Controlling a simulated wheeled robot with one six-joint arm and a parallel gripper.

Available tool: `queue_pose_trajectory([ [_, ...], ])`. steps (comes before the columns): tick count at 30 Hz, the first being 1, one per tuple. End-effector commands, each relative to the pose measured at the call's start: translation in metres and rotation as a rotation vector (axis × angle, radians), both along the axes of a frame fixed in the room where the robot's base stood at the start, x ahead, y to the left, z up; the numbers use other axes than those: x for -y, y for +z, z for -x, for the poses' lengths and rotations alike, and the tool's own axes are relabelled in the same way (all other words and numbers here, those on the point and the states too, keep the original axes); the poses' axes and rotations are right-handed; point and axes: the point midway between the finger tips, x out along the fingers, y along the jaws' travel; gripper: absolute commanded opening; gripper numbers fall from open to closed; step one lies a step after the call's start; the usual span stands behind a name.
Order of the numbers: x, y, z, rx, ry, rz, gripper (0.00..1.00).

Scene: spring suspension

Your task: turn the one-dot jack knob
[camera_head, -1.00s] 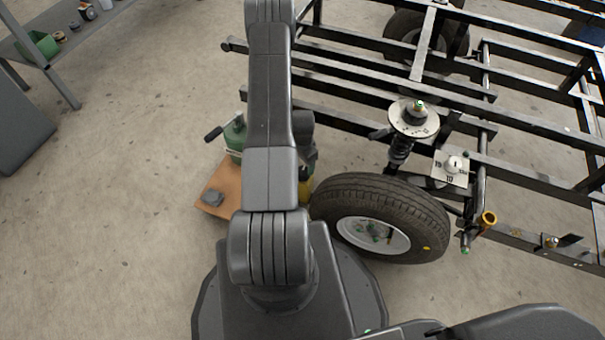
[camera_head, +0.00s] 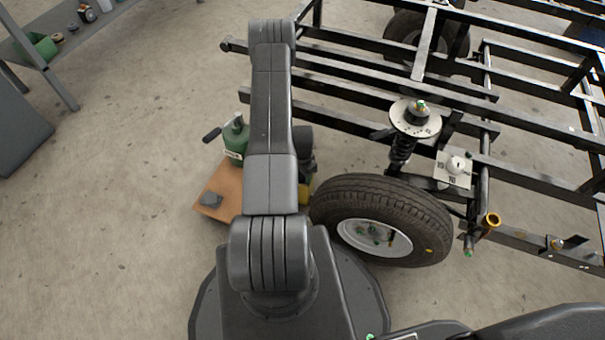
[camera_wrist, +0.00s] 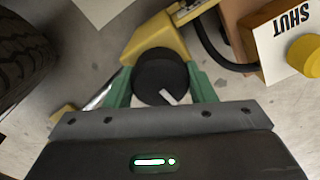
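In the wrist view a round black knob (camera_wrist: 160,72) with a white pointer mark sits on a yellow jack part (camera_wrist: 150,38). No dot mark can be made out on it. My gripper (camera_wrist: 160,86) has its two green fingers on either side of the knob, close against its edges. Whether they press on it cannot be told. In the head view a small yellow part (camera_head: 304,192) shows beside my arm, low by the tyre. My arm hides the gripper and the knob there.
A tyred wheel (camera_head: 383,205) and the black frame (camera_head: 400,97) stand to the right. A green bottle-shaped body (camera_head: 236,142) is on a wooden board (camera_head: 225,185). In the wrist view a yellow knob (camera_wrist: 306,56) sits by a "SHUT" label (camera_wrist: 287,22). Open floor lies left.

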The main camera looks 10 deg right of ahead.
Motion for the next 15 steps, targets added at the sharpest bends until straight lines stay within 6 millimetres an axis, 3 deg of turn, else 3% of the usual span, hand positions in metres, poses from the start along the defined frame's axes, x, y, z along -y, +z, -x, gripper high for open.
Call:
queue_pose_trajectory([
  [15,0.0002,-0.0017,0.0001,-0.001,0.131,0.000,0.27],
])
